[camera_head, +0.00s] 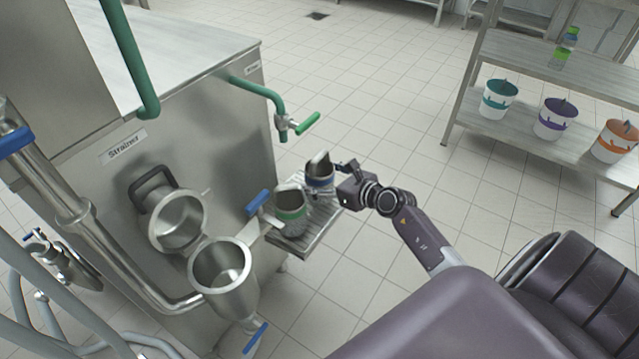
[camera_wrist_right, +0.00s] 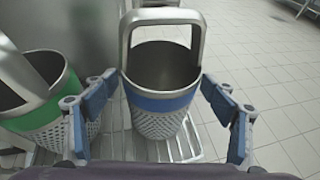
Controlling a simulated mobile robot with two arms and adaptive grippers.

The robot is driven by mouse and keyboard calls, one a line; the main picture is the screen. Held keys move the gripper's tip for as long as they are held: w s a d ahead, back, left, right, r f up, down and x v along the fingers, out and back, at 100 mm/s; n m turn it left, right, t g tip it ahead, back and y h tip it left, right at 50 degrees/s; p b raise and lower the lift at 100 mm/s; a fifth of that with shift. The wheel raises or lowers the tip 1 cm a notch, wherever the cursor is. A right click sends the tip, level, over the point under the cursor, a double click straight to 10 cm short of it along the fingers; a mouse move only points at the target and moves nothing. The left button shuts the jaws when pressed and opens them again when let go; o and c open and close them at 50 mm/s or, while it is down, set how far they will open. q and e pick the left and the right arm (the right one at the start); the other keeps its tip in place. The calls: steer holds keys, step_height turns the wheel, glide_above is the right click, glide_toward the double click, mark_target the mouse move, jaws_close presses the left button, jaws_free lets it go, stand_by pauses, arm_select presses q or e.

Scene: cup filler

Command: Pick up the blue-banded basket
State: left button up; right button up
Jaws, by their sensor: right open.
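The blue-banded basket (camera_head: 319,181) stands upright on the slatted shelf at the machine's side. In the right wrist view the basket (camera_wrist_right: 161,101) is a perforated metal cup with a blue band and a raised metal handle. My right gripper (camera_head: 340,175) reaches in from the right at the basket. In the right wrist view its blue-padded fingers (camera_wrist_right: 160,97) are spread apart, one on each side of the basket, with the basket between their tips. Whether either pad touches it is unclear. My left gripper is not seen.
A green-banded basket (camera_head: 290,212) stands just left on the same slatted shelf (camera_head: 327,227). The machine (camera_head: 170,110) with its open strainer (camera_head: 221,276) and a green-handled tap (camera_head: 290,124) rises beside them. A rack (camera_head: 520,135) with several buckets stands at right. Tiled floor (camera_head: 390,100) between is free.

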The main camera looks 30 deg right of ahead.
steer(key=shift+w, duration=0.15)
steer(key=c, duration=1.4)
steer(key=shift+c, duration=0.2)
